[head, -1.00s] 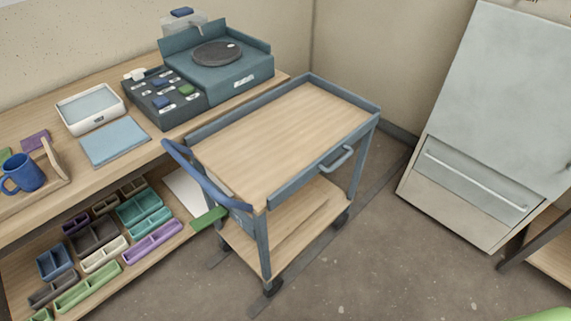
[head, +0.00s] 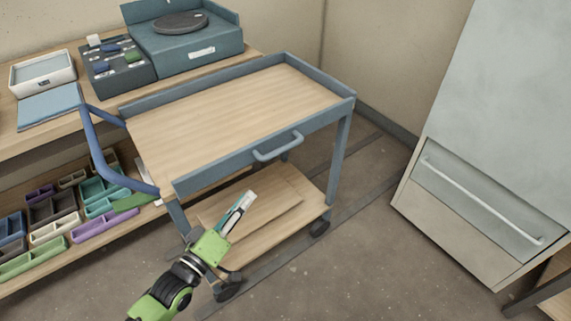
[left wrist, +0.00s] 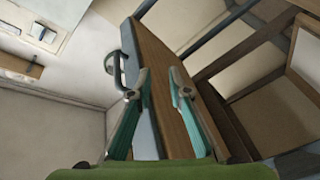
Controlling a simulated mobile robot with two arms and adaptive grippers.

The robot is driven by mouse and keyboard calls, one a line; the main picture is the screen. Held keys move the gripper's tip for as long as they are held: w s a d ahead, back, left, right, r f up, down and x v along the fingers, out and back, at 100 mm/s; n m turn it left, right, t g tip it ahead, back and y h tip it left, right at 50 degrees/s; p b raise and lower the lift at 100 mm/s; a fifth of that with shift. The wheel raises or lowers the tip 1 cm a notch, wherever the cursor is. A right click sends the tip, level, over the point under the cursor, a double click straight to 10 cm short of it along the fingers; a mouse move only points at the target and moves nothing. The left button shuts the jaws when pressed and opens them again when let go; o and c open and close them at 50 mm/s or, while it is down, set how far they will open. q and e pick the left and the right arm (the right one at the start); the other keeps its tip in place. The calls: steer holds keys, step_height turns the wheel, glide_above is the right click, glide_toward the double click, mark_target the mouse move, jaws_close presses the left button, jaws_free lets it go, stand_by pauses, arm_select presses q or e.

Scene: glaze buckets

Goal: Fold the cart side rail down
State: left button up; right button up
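The cart (head: 225,112) has a wooden top edged by grey-blue rails. Its front side rail (head: 230,165) stands along the near edge and carries a grey-blue handle (head: 278,148). My left gripper (head: 243,203) is in front of the cart, below that rail in the picture and apart from the handle. The left wrist view shows its two fingers (left wrist: 157,82) spread, with nothing held. Beyond them are the cart's wood and grey-blue edge (left wrist: 147,120), with the handle (left wrist: 122,62) near the left fingertip. My right gripper is not in view.
A bent blue bar (head: 105,160) sticks out at the cart's left end. The cart's lower shelf (head: 290,205) is behind my gripper. A workbench (head: 50,135) with organizers stands left, and a pale cabinet (head: 490,130) stands right. Floor between cart and cabinet is clear.

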mark_target(286, 145)
arm_select(q)
steer(key=s+d+r+h, duration=0.2)
steer(key=d+r+h, duration=0.1)
steer(key=r, duration=0.4)
steer(key=shift+t, duration=0.4)
steer(key=x, duration=0.4)
steer(key=b+x, duration=0.1)
steer(key=x, duration=0.8)
steer(key=shift+w+a+f, duration=0.15)
steer(key=shift+w+f, duration=0.1)
steer(key=shift+f, duration=0.05)
steer(key=shift+w+d+y, duration=0.2)
steer(key=shift+w+y, duration=0.1)
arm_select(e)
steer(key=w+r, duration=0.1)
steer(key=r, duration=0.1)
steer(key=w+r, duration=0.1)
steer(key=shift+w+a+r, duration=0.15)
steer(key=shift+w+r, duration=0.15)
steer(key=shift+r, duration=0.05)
arm_select(q)
steer(key=shift+r, duration=0.1)
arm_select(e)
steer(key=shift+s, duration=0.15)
arm_select(q)
jaws_close()
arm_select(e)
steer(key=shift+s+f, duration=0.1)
